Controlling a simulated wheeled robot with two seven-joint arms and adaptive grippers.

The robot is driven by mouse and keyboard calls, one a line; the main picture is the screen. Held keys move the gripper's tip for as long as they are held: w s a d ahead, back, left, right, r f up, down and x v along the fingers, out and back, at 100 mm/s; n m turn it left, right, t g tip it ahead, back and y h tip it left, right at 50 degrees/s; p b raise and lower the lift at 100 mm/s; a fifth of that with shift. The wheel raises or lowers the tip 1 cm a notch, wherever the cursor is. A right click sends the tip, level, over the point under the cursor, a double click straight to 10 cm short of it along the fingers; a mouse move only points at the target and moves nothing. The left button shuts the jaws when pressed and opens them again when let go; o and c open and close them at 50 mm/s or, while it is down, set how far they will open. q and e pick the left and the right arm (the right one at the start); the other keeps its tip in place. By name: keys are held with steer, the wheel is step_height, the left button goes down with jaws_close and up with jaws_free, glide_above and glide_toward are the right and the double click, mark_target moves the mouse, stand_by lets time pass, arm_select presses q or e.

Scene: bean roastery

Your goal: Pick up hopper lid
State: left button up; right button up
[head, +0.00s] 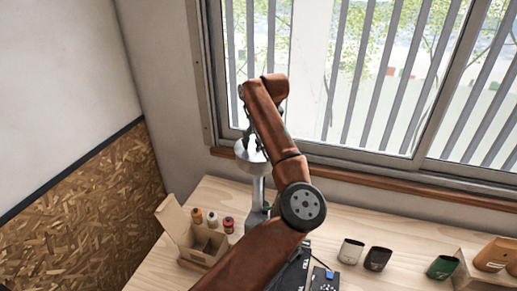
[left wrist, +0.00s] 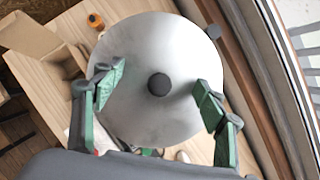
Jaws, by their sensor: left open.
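The hopper lid (left wrist: 150,45) is a round, pale metal disc with a dark round knob (left wrist: 158,85) at its centre, seen from above in the left wrist view. In the head view the lid (head: 242,153) shows as a silvery disc on top of a grey stand-like machine (head: 257,190), partly hidden by my arm. My left gripper (left wrist: 160,79) is open above the lid, with one green-padded finger on each side of the knob and clear gaps to it. My right gripper is not in view.
An open cardboard box (head: 203,244) and several small capped bottles (head: 212,219) stand left of the machine on the wooden table (head: 415,236). Several cups (head: 351,251) stand to the right, near a wooden holder (head: 482,275). The window frame (left wrist: 245,65) is close behind the lid.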

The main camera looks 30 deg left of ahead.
arm_select(q)
steer(key=shift+s+d+f, duration=0.1)
steer(key=shift+f, duration=0.05)
jaws_close()
stand_by(0.5)
